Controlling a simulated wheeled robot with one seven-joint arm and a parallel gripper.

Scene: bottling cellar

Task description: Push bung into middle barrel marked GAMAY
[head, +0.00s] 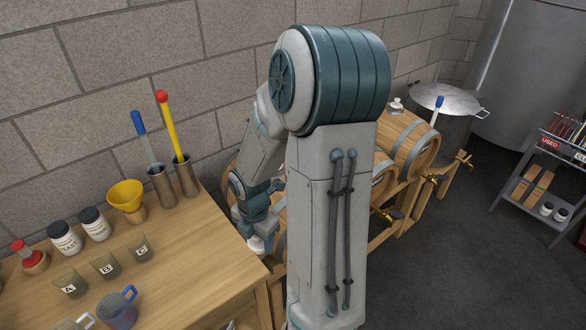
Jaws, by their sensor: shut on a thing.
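A row of wooden barrels lies on a wooden rack behind my arm. The far barrel (408,138) has a pale stopper (397,105) on top. The middle barrel (384,180) is mostly hidden by my arm; a scrap of dark lettering shows on its end, too little to read. The near barrel (281,213) shows only in slivers. My gripper (260,246) points down beside the near barrel, by the table's right edge. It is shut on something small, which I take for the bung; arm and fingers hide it. I cannot tell whether it touches a barrel.
Brass taps (432,178) stick out from the barrels. A metal pot (446,105) and a shelf cart (548,180) stand right.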

